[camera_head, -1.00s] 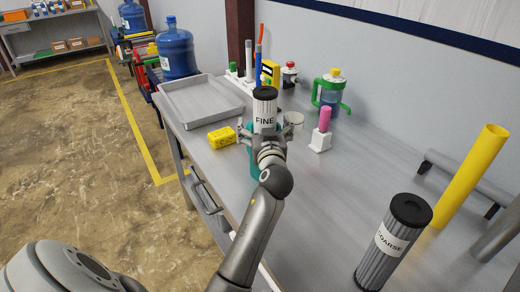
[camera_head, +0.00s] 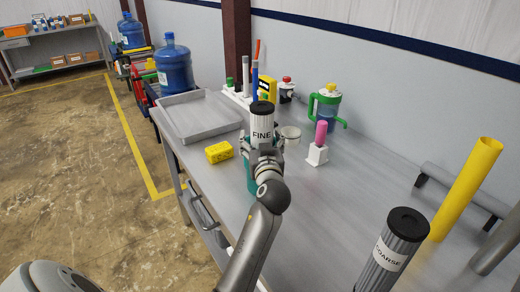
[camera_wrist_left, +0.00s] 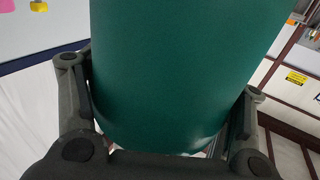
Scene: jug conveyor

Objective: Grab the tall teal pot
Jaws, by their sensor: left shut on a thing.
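The tall teal pot (camera_head: 251,178) is at the left part of the workbench in the head view, mostly hidden behind my left gripper and wrist. In the left wrist view the smooth teal pot (camera_wrist_left: 180,75) fills the middle, between the two fingers. My left gripper (camera_head: 263,152) is shut on it, with one finger on each side. Whether the pot's base touches the bench is hidden. My right gripper is not in view.
A black-capped FINE cartridge (camera_head: 262,122) shows just beyond the gripper. A yellow sponge (camera_head: 219,152) and grey tray (camera_head: 203,130) are left; a white holder with a pink item (camera_head: 317,152) is right. A COARSE cartridge (camera_head: 392,250) stands near. Bare bench lies between.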

